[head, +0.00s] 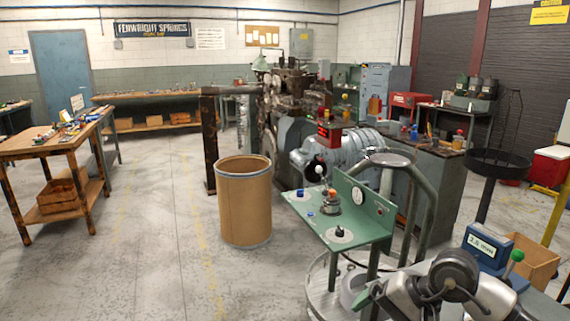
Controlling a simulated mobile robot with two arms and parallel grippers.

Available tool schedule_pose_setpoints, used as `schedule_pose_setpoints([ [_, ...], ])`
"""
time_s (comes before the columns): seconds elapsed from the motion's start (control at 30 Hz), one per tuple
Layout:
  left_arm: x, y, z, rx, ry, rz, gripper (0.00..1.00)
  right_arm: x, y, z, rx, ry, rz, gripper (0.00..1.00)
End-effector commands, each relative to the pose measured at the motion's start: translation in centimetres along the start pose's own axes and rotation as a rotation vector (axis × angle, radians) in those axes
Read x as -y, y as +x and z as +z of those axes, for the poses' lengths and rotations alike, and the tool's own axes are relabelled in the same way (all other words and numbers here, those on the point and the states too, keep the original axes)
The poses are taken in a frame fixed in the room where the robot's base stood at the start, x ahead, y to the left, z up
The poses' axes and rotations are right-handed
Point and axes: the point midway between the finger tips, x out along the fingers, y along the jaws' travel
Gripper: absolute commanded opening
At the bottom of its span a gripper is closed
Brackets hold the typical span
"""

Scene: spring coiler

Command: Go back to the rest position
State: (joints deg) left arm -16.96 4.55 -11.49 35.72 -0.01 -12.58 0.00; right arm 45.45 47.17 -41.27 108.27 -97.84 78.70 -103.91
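Neither of my grippers shows in the head view. At the bottom right, a white and dark grey jointed part cuts into the picture; I cannot tell whether it belongs to my arm. The task names no other object.
A brown drum (245,200) stands on the floor ahead, in front of a large coiling machine (290,100). A wooden workbench (50,150) is at the left. A blue box marked 2.5 mm (487,245) and a cardboard box (530,262) are at right. Floor at left centre is clear.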

Motion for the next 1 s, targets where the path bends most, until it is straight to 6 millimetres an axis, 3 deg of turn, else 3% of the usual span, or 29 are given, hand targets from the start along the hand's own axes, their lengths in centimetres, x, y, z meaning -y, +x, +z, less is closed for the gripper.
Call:
schedule_pose_setpoints([
  [0.1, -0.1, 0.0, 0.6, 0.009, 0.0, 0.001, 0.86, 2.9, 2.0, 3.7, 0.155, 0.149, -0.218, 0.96],
  [0.2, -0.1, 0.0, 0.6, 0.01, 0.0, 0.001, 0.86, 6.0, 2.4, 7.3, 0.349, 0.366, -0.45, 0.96],
  [0.3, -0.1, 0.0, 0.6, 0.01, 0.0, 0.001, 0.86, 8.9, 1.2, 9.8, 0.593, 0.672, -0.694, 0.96],
  [0.4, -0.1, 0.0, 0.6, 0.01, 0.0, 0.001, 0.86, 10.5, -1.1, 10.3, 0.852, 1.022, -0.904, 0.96],
  [0.47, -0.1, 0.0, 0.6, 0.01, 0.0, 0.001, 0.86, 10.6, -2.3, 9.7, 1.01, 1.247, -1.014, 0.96],
  [0.57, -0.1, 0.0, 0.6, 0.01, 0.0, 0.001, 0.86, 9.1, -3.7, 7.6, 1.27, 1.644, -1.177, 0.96],
  [0.7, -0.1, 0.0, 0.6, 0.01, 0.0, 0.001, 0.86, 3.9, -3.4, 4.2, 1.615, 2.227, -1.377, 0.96],
  [0.73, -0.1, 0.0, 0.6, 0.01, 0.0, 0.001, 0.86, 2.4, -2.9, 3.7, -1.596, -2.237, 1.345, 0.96],
  [0.87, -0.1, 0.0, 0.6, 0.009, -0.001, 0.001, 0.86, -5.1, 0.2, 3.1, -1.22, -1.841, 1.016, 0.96],
  [1.0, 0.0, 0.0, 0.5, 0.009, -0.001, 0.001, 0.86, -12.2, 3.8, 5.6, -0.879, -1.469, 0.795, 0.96],
])
